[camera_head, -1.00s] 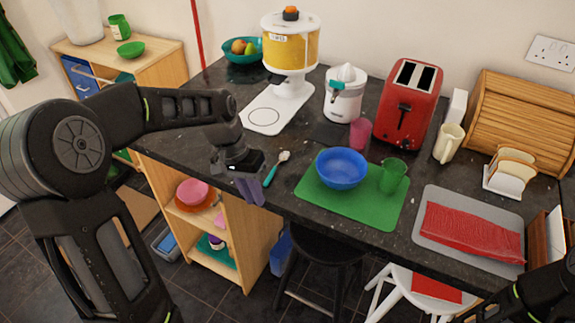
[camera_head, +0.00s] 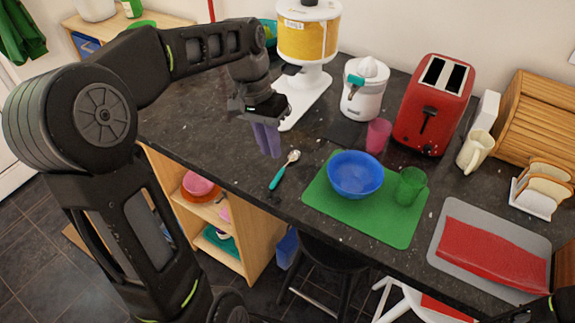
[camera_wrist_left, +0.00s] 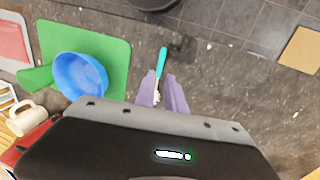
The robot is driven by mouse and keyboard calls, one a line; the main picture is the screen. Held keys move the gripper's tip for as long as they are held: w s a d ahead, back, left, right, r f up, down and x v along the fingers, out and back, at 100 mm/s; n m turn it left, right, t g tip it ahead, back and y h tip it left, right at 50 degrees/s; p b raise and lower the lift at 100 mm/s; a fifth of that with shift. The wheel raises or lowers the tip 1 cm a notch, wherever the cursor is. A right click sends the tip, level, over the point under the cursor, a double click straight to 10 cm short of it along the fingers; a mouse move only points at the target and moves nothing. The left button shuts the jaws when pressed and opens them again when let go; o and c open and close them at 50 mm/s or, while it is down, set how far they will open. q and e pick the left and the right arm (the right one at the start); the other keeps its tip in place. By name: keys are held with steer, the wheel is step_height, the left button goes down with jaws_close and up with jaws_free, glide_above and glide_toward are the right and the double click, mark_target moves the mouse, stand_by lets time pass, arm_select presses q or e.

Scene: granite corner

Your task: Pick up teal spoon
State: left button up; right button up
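The teal spoon (camera_head: 276,180) lies on the dark granite counter left of the green mat, its teal handle towards the front edge and its pale bowl towards the back. My left gripper (camera_head: 268,154) hangs above the counter, fingers down, just left of and behind the spoon's bowl in the head view. In the left wrist view the purple fingers (camera_wrist_left: 165,100) are apart, and the spoon (camera_wrist_left: 161,64) shows in line with the gap, its bowl end between them. Nothing is held. Only a dark piece of my right arm shows at the lower right; its gripper is out of view.
A green mat (camera_head: 388,226) carries a blue bowl (camera_head: 355,175) and a green cup (camera_head: 410,186). A pink cup (camera_head: 378,135), a white juicer (camera_head: 362,98) and a red toaster (camera_head: 433,105) stand behind. The counter left of the spoon is clear.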

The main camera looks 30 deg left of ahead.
mark_target(278, 175)
arm_select(q)
steer(key=shift+w+d+f, duration=0.1)
steer(key=shift+d+f, duration=0.1)
steer(key=shift+f, duration=1.15)
steer(key=shift+f, duration=0.1)
steer(key=f, duration=0.2)
steer(key=d+f+p, duration=0.1)
steer(key=f, duration=0.2)
jaws_close()
steer(key=shift+w+r, duration=0.1)
steer(key=shift+r, duration=0.05)
